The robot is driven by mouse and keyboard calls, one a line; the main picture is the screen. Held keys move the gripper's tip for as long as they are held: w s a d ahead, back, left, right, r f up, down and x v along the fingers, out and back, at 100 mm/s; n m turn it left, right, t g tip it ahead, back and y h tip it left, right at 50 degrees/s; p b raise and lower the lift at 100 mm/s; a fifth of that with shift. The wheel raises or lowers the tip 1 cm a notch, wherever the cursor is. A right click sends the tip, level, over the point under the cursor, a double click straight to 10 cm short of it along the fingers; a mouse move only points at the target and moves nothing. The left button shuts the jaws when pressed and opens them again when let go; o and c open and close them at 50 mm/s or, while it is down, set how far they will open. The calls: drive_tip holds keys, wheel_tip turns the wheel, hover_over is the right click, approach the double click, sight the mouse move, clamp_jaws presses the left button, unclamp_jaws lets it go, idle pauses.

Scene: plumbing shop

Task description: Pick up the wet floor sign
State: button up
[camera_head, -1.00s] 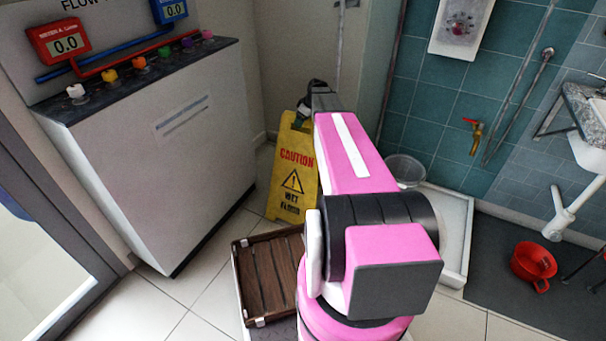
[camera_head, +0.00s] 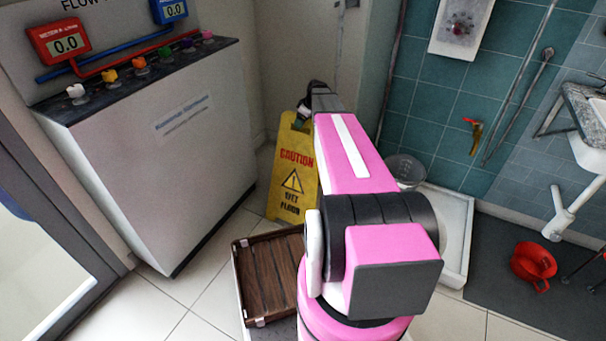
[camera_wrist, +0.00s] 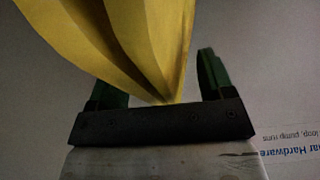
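The yellow wet floor sign (camera_head: 293,170) stands upright on the tiled floor beside the grey cabinet, with "CAUTION WET FLOOR" facing me. My pink arm covers part of its right side. My gripper (camera_head: 304,113) is at the sign's top end, small and partly hidden in the head view. In the wrist view, my gripper (camera_wrist: 160,76) has its two green fingers wide apart. The sign (camera_wrist: 150,40) narrows to an edge between them, close to the palm. A gap shows between the sign and the right finger; the sign partly covers the left finger.
The grey cabinet (camera_head: 165,150) with meters and colored valves stands left of the sign. A wooden slatted tray (camera_head: 268,275) lies in front of the sign.

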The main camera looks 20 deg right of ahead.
clamp_jaws()
drive_tip(key=shift+r, duration=0.1)
